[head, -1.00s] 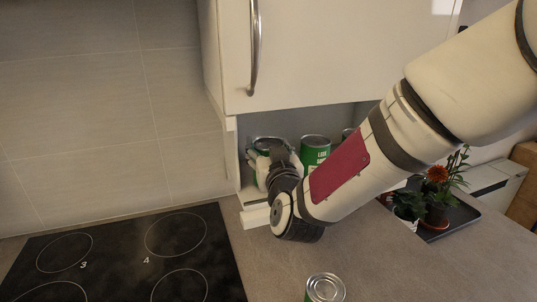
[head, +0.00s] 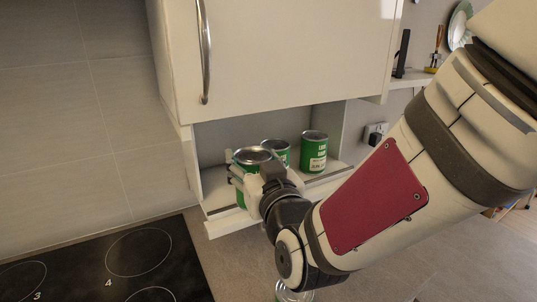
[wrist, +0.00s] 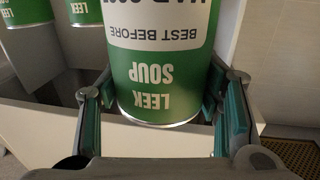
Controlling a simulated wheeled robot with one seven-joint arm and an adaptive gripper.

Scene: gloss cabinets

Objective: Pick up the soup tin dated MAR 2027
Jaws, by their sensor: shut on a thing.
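My gripper (head: 250,178) is shut on a green leek soup tin (head: 253,154) at the front of the open shelf under the cabinet. In the wrist view, the held tin (wrist: 165,75) sits upside down in the picture between the two fingers (wrist: 160,100). Its label reads "LEEK SOUP BEST BEFORE"; the date is cut off at the top edge, so I cannot read its last digit. Two more green tins, one behind (head: 276,152) and one to the right (head: 314,152), stand on the shelf. I cannot tell whether the held tin is clear of the shelf.
The shelf (head: 222,222) has a raised white front edge, and the cabinet door (head: 275,60) is close above. Another tin (head: 292,291) stands on the worktop, mostly hidden by my arm. The hob (head: 130,255) is at the left.

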